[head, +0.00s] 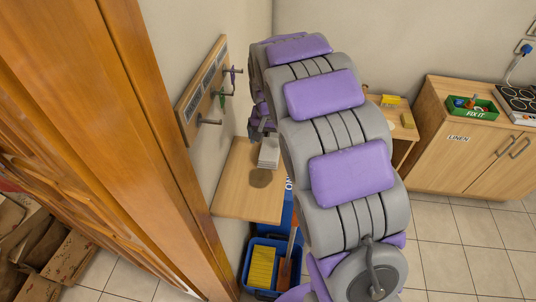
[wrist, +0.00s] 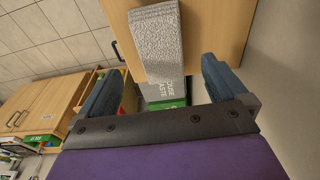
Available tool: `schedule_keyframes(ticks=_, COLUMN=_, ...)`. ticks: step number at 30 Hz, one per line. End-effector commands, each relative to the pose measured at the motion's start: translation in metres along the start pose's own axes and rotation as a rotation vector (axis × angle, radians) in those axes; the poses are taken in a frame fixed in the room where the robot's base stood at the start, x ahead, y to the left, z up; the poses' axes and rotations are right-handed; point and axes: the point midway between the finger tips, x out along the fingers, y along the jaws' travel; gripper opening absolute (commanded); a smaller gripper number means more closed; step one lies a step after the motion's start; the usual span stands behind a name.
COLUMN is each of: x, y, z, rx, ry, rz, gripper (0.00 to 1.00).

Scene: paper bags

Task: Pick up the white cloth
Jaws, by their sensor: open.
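The white cloth (head: 268,153) lies folded on a small wooden wall shelf (head: 240,198) in the head view, partly hidden by my arm. In the wrist view the cloth (wrist: 158,35) looks light grey and textured, and its near end hangs over the shelf edge (wrist: 216,25). My gripper (wrist: 163,68) is open, with its two dark fingers apart and the cloth's near end showing between and ahead of them. Nothing is held. In the head view my gripper (head: 262,122) is at the cloth's far end, mostly hidden by my arm.
A hook board (head: 203,88) is on the wall. A blue bin (head: 258,292) with yellow contents stands below. A wooden door frame (head: 150,130) is at left. A cabinet (head: 480,160) with a green box (head: 472,112) is at right.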

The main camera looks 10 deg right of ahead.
Motion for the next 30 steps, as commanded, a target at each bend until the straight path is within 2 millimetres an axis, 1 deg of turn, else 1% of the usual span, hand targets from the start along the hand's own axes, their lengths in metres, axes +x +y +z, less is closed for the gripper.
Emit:
schedule_keyframes(ticks=5, x=0.012, y=-0.001, z=0.002, rx=0.000, ry=-0.003, rz=0.000, gripper=0.99)
schedule_keyframes(ticks=10, x=0.037, y=-0.006, z=0.005, rx=-0.001, ry=-0.003, rz=0.001, gripper=0.99)
schedule_keyframes(ticks=13, x=0.049, y=-0.006, z=0.005, rx=0.000, ry=-0.001, rz=0.001, gripper=0.99)
schedule_keyframes(ticks=16, x=0.053, y=-0.006, z=0.004, rx=0.000, ry=-0.001, rz=0.000, gripper=0.99)
schedule_keyframes(ticks=21, x=0.052, y=-0.006, z=0.004, rx=0.000, ry=0.000, rz=0.000, gripper=0.99)
schedule_keyframes(ticks=23, x=0.052, y=-0.006, z=0.004, rx=0.000, ry=0.000, rz=0.000, gripper=0.94)
schedule_keyframes(ticks=30, x=0.052, y=-0.006, z=0.004, rx=0.000, ry=0.000, rz=0.000, gripper=0.71)
